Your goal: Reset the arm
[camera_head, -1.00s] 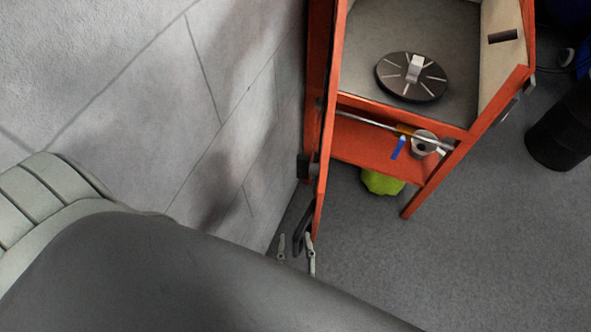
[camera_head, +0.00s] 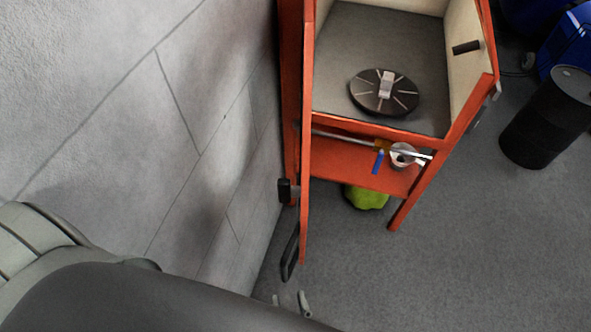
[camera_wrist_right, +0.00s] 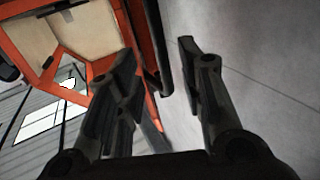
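My right gripper (camera_head: 289,302) is at the bottom of the head view, its two fingertips apart and my arm covering the rest. It is below the black handle (camera_head: 290,254) of the orange cabinet's open door (camera_head: 306,180), with a gap between them. In the right wrist view, the gripper (camera_wrist_right: 157,58) has its fingers spread with nothing held. The dark handle bar (camera_wrist_right: 155,45) shows beyond and between the fingers there. My left gripper is not in view.
The orange cabinet (camera_head: 420,205) holds a black slotted disc (camera_head: 383,92). A grey wall (camera_head: 130,110) runs close on the left. A green object (camera_head: 366,197) lies under the cabinet, and a black drum (camera_head: 545,120) stands right. The floor (camera_head: 470,260) at lower right is clear.

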